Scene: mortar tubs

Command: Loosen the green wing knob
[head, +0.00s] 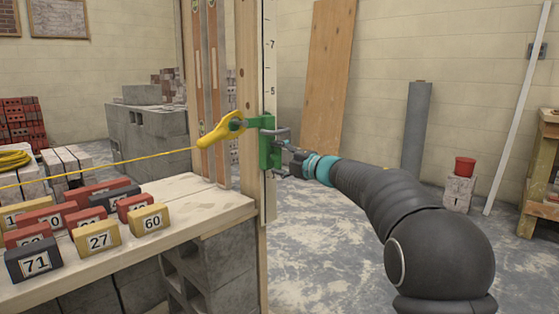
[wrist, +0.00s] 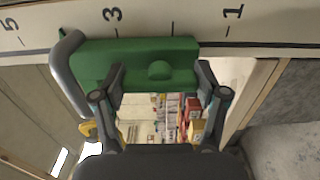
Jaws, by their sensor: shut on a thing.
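The green wing knob (wrist: 158,70) shows in the wrist view as a green part with a round boss, between my two fingers, against the graduated post. My gripper (wrist: 160,78) is shut on it, one finger at each side. In the head view my gripper (head: 285,165) reaches the right side of the green bracket (head: 266,152) on the post, and the knob is hard to make out there. A grey bent bar (wrist: 66,75) stands at the bracket's left end in the wrist view.
The wooden post (head: 249,75) carries a numbered white scale (head: 269,70). A yellow line holder (head: 218,132) with a taut yellow string hangs left of the bracket. Numbered blocks (head: 103,236) stand on the wooden bench (head: 200,208).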

